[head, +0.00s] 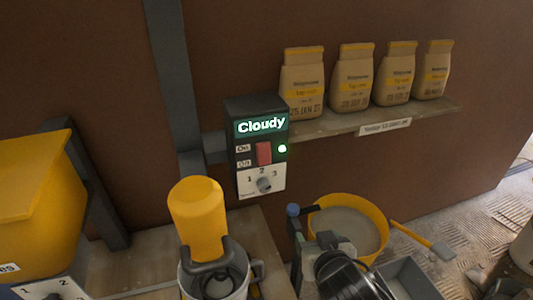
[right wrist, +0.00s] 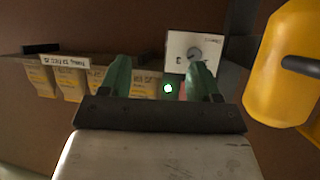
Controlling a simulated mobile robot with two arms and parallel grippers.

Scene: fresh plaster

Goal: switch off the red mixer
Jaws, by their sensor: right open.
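A dark control box (head: 262,110) hangs on the brown wall, with a lit screen reading "Cloudy". Below the screen are a red switch (head: 264,153) beside On and Off labels, a glowing green light (head: 282,149) and a dial (head: 264,184) marked 1, 2, 3. I cannot tell which way the switch is tilted. No red mixer shows; a yellow mixer (head: 198,215) stands below the box in a pale bucket. My right gripper (head: 327,240) is open, below and right of the box, apart from it. In the right wrist view the green light (right wrist: 168,88) shows between its fingers. My left gripper is not in view.
Several paper bags (head: 352,76) stand on a wall shelf (head: 335,123) right of the box. A yellow tub (head: 322,203) of grey material sits by my right gripper. A large yellow container (head: 40,200) and a second dial panel (head: 55,290) are at left.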

